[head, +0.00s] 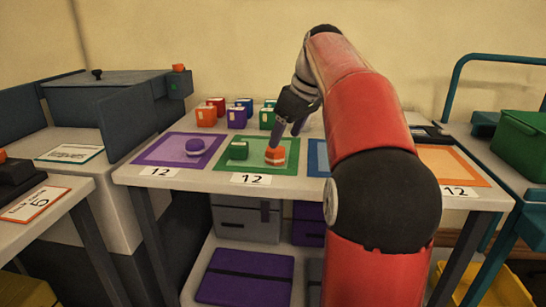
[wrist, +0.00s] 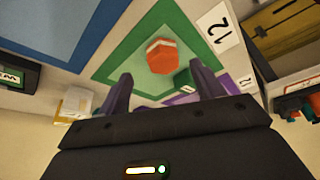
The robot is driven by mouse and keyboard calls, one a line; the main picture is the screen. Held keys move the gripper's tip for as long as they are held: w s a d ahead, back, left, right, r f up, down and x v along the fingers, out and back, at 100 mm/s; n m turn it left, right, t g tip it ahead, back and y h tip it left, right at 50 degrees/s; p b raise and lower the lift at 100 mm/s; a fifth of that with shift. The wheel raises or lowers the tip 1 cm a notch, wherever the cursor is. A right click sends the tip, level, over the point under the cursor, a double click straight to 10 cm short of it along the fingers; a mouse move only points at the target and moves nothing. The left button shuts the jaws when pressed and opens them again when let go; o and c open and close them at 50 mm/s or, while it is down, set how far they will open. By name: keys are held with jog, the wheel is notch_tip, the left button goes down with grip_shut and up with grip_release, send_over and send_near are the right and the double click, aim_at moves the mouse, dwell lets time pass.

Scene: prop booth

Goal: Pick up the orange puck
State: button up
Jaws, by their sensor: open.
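The orange puck (head: 275,157), with a pale band around its side, lies on the green-bordered mat (head: 224,164) on the white table. It also shows in the wrist view (wrist: 162,56), just beyond the fingertips. My gripper (head: 288,132) is over this mat, its fingers pointing down close to the puck. In the wrist view my gripper (wrist: 160,78) is open, with nothing between its two fingers. In the head view the near finger partly overlaps the puck, so I cannot tell whether they touch.
A green block (head: 239,150) sits on the same mat, left of the puck. A purple puck (head: 195,147) lies on the purple mat (head: 152,156). Several coloured blocks stand behind, including a purple one (head: 237,118). My arm hides much of the blue mat (head: 317,158).

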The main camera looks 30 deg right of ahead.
aim_at(276, 155)
jog(key=x, duration=0.4)
jog(key=shift+w+a+f, duration=0.1)
jog(key=shift+w+a, duration=0.3)
jog(key=shift+a, duration=0.05)
jog(key=c, duration=1.1)
jog(key=shift+r, duration=0.2)
